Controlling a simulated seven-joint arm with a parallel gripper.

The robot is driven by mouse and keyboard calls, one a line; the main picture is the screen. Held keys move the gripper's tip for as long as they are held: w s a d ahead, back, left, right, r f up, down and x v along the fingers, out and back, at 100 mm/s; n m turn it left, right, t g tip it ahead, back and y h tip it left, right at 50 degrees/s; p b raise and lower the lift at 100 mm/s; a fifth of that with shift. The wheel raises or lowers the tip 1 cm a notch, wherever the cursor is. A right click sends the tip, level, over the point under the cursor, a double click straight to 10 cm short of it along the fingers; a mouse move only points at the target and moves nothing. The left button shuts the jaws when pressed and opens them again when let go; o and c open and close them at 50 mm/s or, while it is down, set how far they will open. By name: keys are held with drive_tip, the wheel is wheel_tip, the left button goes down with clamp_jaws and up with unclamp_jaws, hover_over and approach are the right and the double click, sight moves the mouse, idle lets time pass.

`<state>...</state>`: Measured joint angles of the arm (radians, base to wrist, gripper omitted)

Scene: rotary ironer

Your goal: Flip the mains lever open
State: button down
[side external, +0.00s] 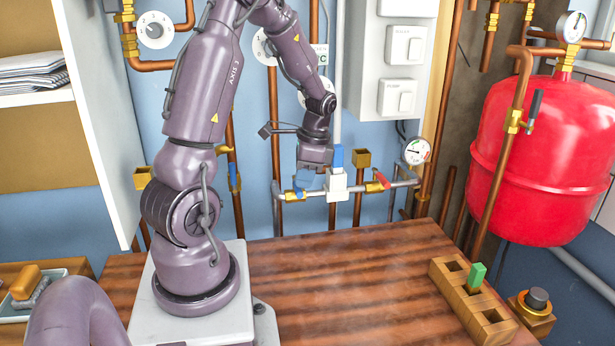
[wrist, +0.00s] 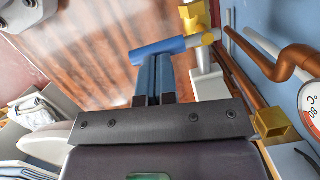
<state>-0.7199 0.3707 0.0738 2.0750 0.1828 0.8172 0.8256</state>
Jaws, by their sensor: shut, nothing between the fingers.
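A blue lever handle (wrist: 160,50) lies across the view just beyond my fingertips in the wrist view, its right end at a brass valve. In the side external view a blue lever part (side external: 300,181) shows above a brass valve on the low grey pipe, right under my gripper. I see no label marking it as the mains lever. My gripper (wrist: 153,62) is shut and empty, its fingers side by side. In the side external view my gripper (side external: 310,172) points down at the lever. Tips and lever look touching or very near; I cannot tell which.
On the same pipe stand a white fitting with a blue top (side external: 337,158) and a red lever (side external: 381,179), close right of my gripper. A gauge (side external: 415,151), a red tank (side external: 545,160) and a wooden block (side external: 468,300) stand further right. The wooden worktop (side external: 330,280) is mostly clear.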

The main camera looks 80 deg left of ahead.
drive_tip(key=shift+s, duration=0.15)
drive_tip(key=s+m, duration=0.1)
drive_tip(key=m, duration=0.2)
drive_tip(key=s+a+m+y, duration=0.1)
drive_tip(key=s+m, duration=0.1)
drive_tip(key=m, duration=0.2)
drive_tip(key=s+a+m+t, duration=0.1)
drive_tip(key=s+m, duration=0.1)
drive_tip(key=m, duration=0.1)
drive_tip(key=shift+s+a+y, duration=0.1)
drive_tip(key=shift+s+y, duration=0.1)
drive_tip(key=shift+y, duration=0.1)
drive_tip(key=shift+w+f, duration=0.1)
idle(0.4)
drive_tip(key=shift+w+a, duration=0.3)
drive_tip(key=shift+w, duration=0.6)
